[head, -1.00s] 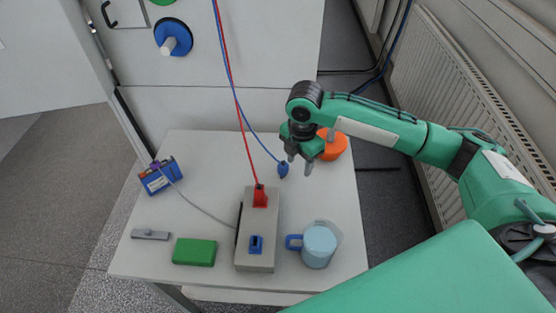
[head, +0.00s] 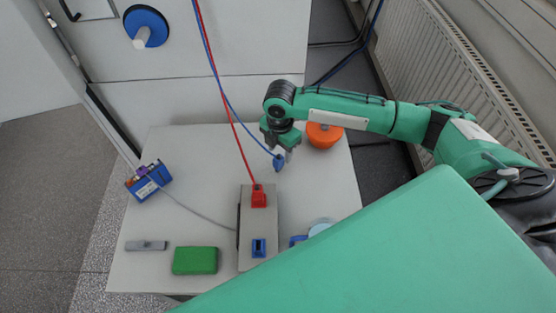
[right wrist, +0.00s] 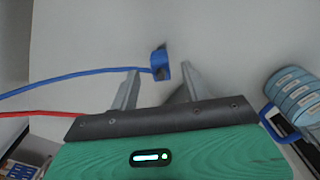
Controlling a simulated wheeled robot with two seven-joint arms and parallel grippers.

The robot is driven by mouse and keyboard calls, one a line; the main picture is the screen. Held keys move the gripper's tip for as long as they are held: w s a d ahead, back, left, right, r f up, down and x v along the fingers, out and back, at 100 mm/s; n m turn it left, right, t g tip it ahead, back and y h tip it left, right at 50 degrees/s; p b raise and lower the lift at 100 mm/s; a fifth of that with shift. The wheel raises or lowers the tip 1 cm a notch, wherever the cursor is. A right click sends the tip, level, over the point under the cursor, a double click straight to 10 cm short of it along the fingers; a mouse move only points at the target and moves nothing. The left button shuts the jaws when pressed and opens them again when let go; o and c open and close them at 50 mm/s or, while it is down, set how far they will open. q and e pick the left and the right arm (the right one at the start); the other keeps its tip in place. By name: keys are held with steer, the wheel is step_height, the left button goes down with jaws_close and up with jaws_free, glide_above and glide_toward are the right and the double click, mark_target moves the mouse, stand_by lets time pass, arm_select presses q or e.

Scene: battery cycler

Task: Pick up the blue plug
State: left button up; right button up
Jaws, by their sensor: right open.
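The blue plug (head: 279,162) hangs at the end of a blue cable above the table in the head view. In the right wrist view the plug (right wrist: 160,64) shows near the tips of my right gripper, between the two fingers in the picture. My right gripper (head: 283,153) is open, with its fingers beside the plug in the head view. The right wrist view shows its fingers apart (right wrist: 160,82) with nothing clamped. Whether a finger touches the plug I cannot tell. My left gripper is not in view.
A grey box (head: 258,226) with a red plug (head: 259,196) and a blue socket (head: 258,248) stands on the table. An orange object (head: 324,135) is behind my gripper. A green block (head: 195,260) lies left.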

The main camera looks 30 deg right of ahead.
mark_target(279, 158)
steer(key=shift+f, duration=0.55)
steer(key=f, duration=0.1)
steer(key=f+p, duration=0.1)
steer(key=f, duration=0.2)
steer(key=shift+s+a+f+p, duration=0.1)
steer(key=shift+a+f+p, duration=0.1)
steer(key=shift+a+p, duration=0.1)
steer(key=shift+f, duration=0.25)
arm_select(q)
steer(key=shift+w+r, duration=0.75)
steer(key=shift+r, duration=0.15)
arm_select(e)
steer(key=shift+c, duration=0.7)
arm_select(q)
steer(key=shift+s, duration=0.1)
arm_select(e)
jaws_close()
